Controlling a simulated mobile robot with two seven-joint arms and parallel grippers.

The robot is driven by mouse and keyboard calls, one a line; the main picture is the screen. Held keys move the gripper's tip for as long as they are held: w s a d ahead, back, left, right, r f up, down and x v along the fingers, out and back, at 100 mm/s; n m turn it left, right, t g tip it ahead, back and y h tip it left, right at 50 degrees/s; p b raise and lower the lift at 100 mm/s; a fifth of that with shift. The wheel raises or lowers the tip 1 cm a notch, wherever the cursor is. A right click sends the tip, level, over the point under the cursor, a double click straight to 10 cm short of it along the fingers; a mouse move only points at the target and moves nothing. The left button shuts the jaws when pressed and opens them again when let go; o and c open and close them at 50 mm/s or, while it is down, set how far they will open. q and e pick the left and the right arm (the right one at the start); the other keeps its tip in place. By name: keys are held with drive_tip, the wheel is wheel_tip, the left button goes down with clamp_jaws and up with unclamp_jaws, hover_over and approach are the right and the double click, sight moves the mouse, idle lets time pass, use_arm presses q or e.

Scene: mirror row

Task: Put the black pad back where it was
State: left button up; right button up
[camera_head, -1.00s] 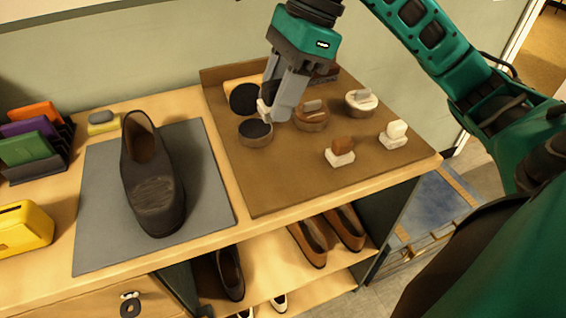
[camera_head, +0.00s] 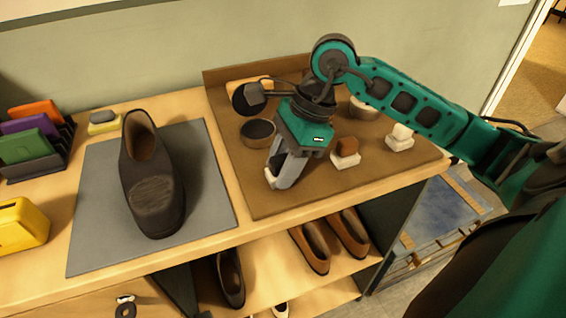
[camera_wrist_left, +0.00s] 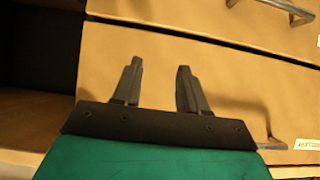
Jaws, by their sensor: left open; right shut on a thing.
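My right gripper (camera_head: 278,180) is low over the front left part of the brown board (camera_head: 250,200), fingers pointing down. It is shut on a small pale-based block, the black pad (camera_head: 270,178), mostly hidden by the fingers; I cannot tell whether it touches the board. A brown pad (camera_head: 345,152) and a white pad (camera_head: 400,137), both on pale bases, stand to its right. The open tin of black polish (camera_head: 257,133) is behind it. My left gripper (camera_wrist_left: 160,66) is open and empty in the left wrist view, before pale drawer fronts (camera_wrist_left: 200,80).
A dark shoe (camera_head: 155,190) stands on a grey mat (camera_head: 95,230) left of the board. A white tin (camera_head: 364,108) is behind the pads, partly hidden by my arm. Coloured holders (camera_head: 30,145) and a yellow box (camera_head: 20,225) are at the left. Shoes (camera_head: 310,248) sit on the shelf below.

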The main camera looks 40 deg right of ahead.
drive_tip(key=shift+f+b, duration=0.25)
drive_tip(key=shift+b, duration=0.05)
use_arm(q)
drive_tip(key=shift+w, duration=0.1)
use_arm(e)
drive_tip(key=o, duration=0.9)
drive_tip(key=shift+r, duration=0.1)
drive_tip(key=shift+o, duration=0.2)
drive_tip(key=shift+r+p, duration=0.2)
drive_tip(key=shift+p, duration=0.1)
drive_tip(key=shift+d+r, duration=0.1)
drive_tip(key=shift+r, duration=0.2)
use_arm(q)
drive_tip(key=shift+s+a+r+p, duration=0.1)
drive_tip(key=shift+s+a+p, duration=0.2)
drive_tip(key=shift+p, duration=0.25)
use_arm(e)
drive_tip(key=v, duration=1.1)
drive_tip(key=shift+r, duration=0.2)
use_arm(q)
drive_tip(key=shift+w+r, duration=0.1)
drive_tip(key=shift+r, duration=0.05)
